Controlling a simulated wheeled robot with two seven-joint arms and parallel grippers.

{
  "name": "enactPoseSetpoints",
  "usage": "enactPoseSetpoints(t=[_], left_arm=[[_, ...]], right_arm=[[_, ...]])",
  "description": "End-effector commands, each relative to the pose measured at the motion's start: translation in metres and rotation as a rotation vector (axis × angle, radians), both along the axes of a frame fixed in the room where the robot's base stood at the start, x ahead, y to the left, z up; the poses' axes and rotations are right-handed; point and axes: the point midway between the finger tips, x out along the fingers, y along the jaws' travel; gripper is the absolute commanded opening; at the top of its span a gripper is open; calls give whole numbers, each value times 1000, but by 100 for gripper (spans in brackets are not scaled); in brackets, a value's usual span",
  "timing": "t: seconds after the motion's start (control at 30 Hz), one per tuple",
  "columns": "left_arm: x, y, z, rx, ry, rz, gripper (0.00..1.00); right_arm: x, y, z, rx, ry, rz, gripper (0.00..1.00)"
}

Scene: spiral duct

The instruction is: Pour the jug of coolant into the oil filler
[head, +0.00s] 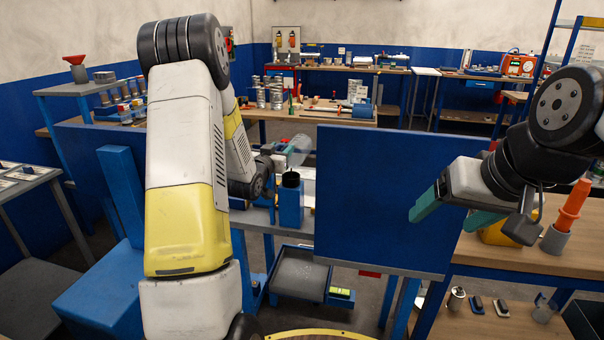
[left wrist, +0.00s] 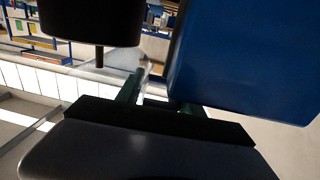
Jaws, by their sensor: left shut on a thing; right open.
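A clear, see-through jug (head: 298,150) is held tilted just above the black oil filler (head: 291,180), which tops a blue block (head: 291,208). My left gripper (head: 281,157) is shut on the jug, left of and above the filler. I cannot tell whether liquid is running out or how much the jug holds. In the left wrist view the gripper's fingers (left wrist: 155,100) show, with a clear part of the jug (left wrist: 142,82) between them. My right gripper (head: 455,213) is open and empty, in front of the blue panel at the right.
A large upright blue panel (head: 385,195) stands right of the filler. A grey tray (head: 300,272) sits low beneath the bench. A back table (head: 315,112) carries cans and tools.

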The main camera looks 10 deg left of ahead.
Motion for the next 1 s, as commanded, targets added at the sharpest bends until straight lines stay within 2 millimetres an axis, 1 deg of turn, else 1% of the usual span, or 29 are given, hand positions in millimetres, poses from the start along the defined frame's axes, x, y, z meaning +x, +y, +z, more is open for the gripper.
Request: enactPoseSetpoints(t=[0.17,0.3,0.43,0.5,0.6,0.83,1.0], left_arm=[[0,0,1,1,2,0,0],[5,-1,-4,17,141,0,0],[16,-2,-14,31,283,-2,0],[17,0,-9,38,351,1,0],[17,-1,-9,43,426,0,0],[17,-1,-11,44,453,-2,0],[17,0,-8,54,510,0,0]], right_arm=[[0,0,0,0,0,0,77],[0,0,0,0,0,0,77],[0,0,0,0,0,0,77],[0,0,0,0,0,0,77],[0,0,0,0,0,0,77],[0,0,0,0,0,0,77],[0,0,0,0,0,0,77]])
